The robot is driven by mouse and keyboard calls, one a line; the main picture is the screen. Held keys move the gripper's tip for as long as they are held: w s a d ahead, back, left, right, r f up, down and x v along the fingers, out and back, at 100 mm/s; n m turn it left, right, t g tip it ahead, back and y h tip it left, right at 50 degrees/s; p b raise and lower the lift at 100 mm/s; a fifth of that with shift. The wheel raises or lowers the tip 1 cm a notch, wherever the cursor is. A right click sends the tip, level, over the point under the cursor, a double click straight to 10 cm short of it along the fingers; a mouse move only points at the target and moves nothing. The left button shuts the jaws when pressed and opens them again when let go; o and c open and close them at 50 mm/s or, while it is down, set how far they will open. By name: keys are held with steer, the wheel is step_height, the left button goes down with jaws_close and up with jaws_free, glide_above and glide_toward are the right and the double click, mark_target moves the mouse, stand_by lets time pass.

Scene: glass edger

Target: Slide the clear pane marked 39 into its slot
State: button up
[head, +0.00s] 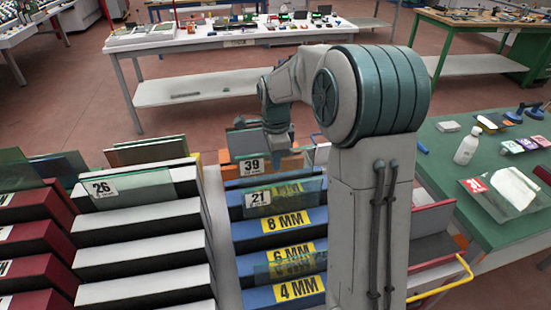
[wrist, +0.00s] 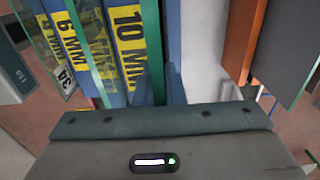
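The clear pane marked 39 (head: 252,166) stands upright at the far end of the blue slotted rack (head: 238,236), behind the pane marked 21 (head: 300,191). Its outline is faint, and I cannot tell whether it sits in a slot. My gripper (head: 276,142) is just above and to the right of the 39 label in the head view.
Other blue steps read 8 MM (head: 285,221), 6 MM and 4 MM. A white-topped rack with a pane marked 26 (head: 103,188) and a dark red rack stand left. A green table (head: 440,155) with a bottle (head: 467,146) is right. A white table stands behind.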

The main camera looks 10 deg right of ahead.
steer(key=o, duration=0.4)
steer(key=shift+r, duration=0.1)
step_height(320, 180, up, 14)
steer(key=shift+s+f, duration=0.1)
steer(key=shift+s, duration=0.05)
stand_by(0.5)
